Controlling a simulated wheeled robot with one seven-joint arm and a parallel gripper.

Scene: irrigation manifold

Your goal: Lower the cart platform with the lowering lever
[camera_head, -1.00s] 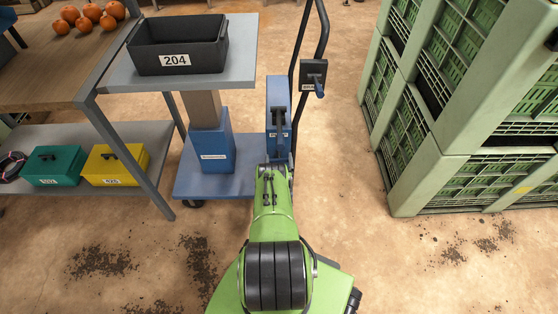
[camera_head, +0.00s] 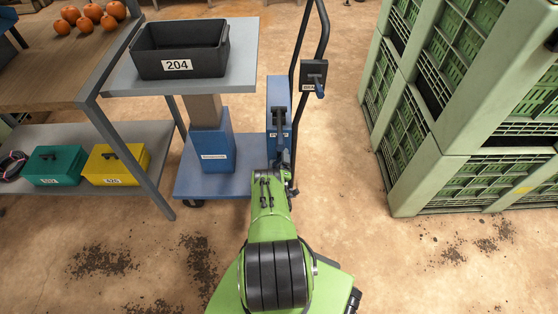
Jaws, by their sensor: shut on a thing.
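A black bin (camera_head: 178,51) labelled 204 stands on the platform. A blue housing (camera_head: 279,92) rises at the cart's right side, with a dark lever (camera_head: 279,119) on its front. My gripper (camera_head: 283,152) is at the lower end of this lever and is shut on it. My own arm partly hides the fingers, and the lever's label is too small to read.
A black push handle (camera_head: 322,38) rises behind the housing, with a black control box (camera_head: 313,72) on it. Green crates (camera_head: 440,170) are stacked at right. A bench (camera_head: 70,86) at left holds pumpkins (camera_head: 82,19), with green (camera_head: 54,167) and yellow (camera_head: 116,165) boxes below.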

